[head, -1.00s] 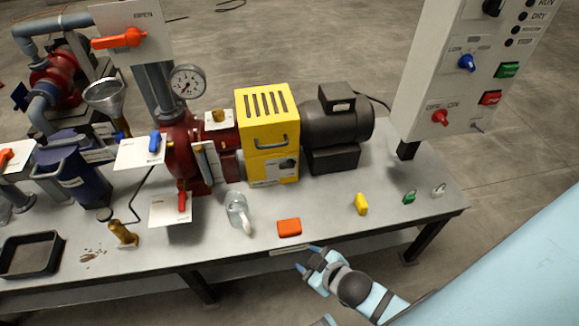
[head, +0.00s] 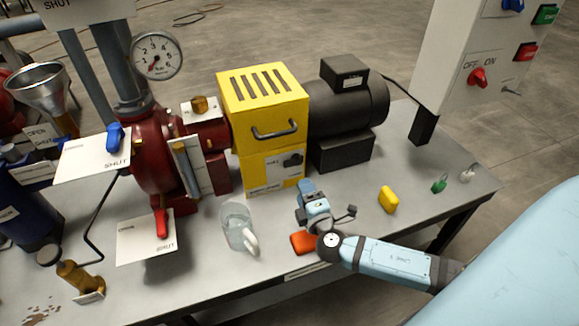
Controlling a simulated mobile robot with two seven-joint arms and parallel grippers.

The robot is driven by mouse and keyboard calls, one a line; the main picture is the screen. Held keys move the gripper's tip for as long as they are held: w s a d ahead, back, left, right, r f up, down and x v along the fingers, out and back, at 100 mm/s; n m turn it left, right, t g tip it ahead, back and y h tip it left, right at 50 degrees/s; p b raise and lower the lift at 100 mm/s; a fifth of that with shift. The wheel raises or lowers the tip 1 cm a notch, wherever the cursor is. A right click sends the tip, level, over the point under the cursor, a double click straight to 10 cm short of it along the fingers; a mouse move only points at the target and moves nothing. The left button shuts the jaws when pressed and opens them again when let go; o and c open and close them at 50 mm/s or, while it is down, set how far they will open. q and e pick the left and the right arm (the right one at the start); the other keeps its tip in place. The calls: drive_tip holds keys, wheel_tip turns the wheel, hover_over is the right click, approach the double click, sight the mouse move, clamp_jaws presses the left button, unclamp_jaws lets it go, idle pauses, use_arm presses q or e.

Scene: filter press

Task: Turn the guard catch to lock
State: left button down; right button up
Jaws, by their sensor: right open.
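The yellow guard (head: 262,110) stands upright between the red pump and the dark motor. It has slots on top and a dark handle (head: 274,131). A small dark catch (head: 292,159) sits on a pale labelled plate on its front, below the handle; its lock position is too small to read. My right gripper (head: 310,196) is open and empty, in front of the guard's lower right corner. It is apart from the catch, lower and to its right. My left gripper is out of view.
A clear jug (head: 238,230), an orange block (head: 301,243) partly behind my right arm, and a yellow block (head: 388,199) stand on the bench. The red pump (head: 152,155) with a gauge (head: 157,56) is left of the guard; the motor (head: 348,102) is right.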

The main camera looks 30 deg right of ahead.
sight(290, 165)
drive_tip(key=x, duration=1.1)
clamp_jaws()
